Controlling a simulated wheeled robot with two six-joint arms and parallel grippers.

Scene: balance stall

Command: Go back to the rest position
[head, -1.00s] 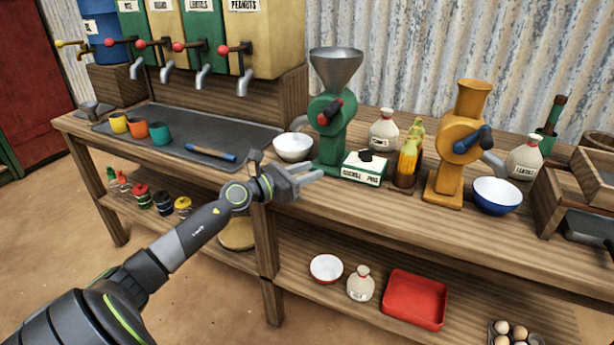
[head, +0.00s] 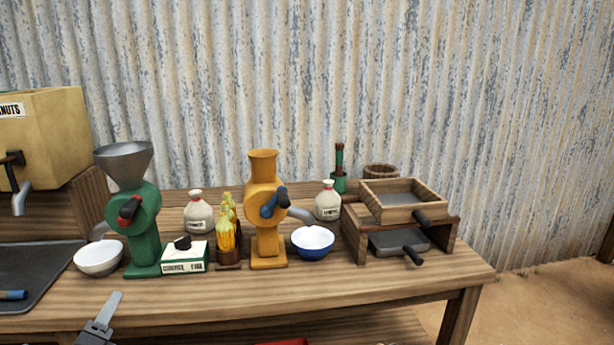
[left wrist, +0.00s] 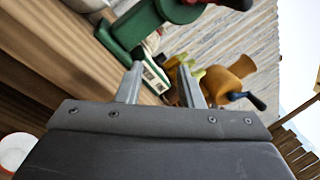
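My left gripper (head: 100,322) shows at the bottom left of the head view, in front of the bench edge. In the left wrist view its two fingers (left wrist: 161,88) stand apart with nothing between them, so it is open and empty. Beyond the fingers are the green mill (left wrist: 130,30), the white-and-green box (left wrist: 155,75) and the orange mill (left wrist: 225,80). The gripper touches none of them that I can see. My right gripper is in neither view.
The wooden bench (head: 370,285) carries the green mill (head: 145,230), a white bowl (head: 100,258), the box (head: 185,258), the orange mill (head: 265,225), a blue bowl (head: 313,243) and a wooden sieve stand (head: 355,240). Open floor (head: 550,300) lies to the right.

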